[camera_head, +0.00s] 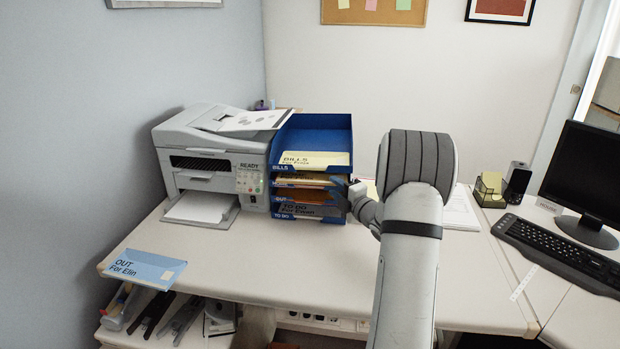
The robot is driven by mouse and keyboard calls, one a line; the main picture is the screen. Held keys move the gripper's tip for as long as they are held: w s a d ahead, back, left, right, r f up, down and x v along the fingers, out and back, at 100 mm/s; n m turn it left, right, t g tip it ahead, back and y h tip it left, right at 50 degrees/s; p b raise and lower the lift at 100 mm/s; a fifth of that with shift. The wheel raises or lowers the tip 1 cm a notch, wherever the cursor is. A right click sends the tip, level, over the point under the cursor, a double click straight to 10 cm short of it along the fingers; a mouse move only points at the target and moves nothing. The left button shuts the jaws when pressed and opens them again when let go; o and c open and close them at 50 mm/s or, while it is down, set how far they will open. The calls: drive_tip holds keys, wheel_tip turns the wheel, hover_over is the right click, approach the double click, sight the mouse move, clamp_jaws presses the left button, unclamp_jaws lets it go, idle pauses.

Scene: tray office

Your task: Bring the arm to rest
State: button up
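My arm reaches up from the bottom of the head view and bends over the desk, right of the blue tray stack. My gripper (353,190) is close to the right side of the stack, around the lower trays. Its fingers are small and partly hidden by my arm, so I cannot tell if they are open or shut, or if they touch the stack. The blue tray stack (343,133) has labelled levels holding envelopes, with a cream "BILLS" envelope (315,159) on top and a grey "TO DO" envelope (305,209) low down.
A printer (205,150) stands left of the stack. A blue "OUT For Elin" envelope (145,267) lies at the desk's front left edge. A monitor (588,175), keyboard (565,248) and speaker (518,182) are at the right. The desk's front middle (290,265) is clear.

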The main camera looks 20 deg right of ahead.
drive_tip(key=s+a+r+n+g+y+p, duration=0.1)
drive_tip(key=s+a+r+n+g+y, duration=0.15)
drive_tip(key=a+n, duration=0.5)
drive_tip(key=s+a+r+n+g+y+p, duration=0.2)
drive_tip(key=s+a+r+n+g, duration=0.15)
drive_tip(key=a+n, duration=0.45)
drive_tip(key=s+a+r+n+g+y+p, duration=0.1)
drive_tip(key=s+a+r+n+g+y, duration=0.25)
drive_tip(key=a+n, duration=0.4)
drive_tip(key=s+a+n+g+h+p, duration=0.1)
drive_tip(key=s+a+n+g, duration=0.1)
drive_tip(key=s+a+n, duration=0.3)
drive_tip(key=s+a+n+g+h+p, duration=0.25)
drive_tip(key=s+a+n, duration=0.2)
drive_tip(key=s, duration=0.35)
drive_tip(key=s+d+r+n+h+p, duration=0.1)
drive_tip(key=s+d+n+h, duration=0.1)
drive_tip(key=s+n, duration=0.5)
drive_tip(key=s+d+r+n+g+h+p, duration=0.1)
drive_tip(key=s+n+h, duration=0.4)
drive_tip(key=n, duration=0.8)
drive_tip(key=shift+s+d+r+p, duration=0.45)
drive_tip(key=shift+s+d, duration=0.5)
drive_tip(key=shift+d, duration=0.3)
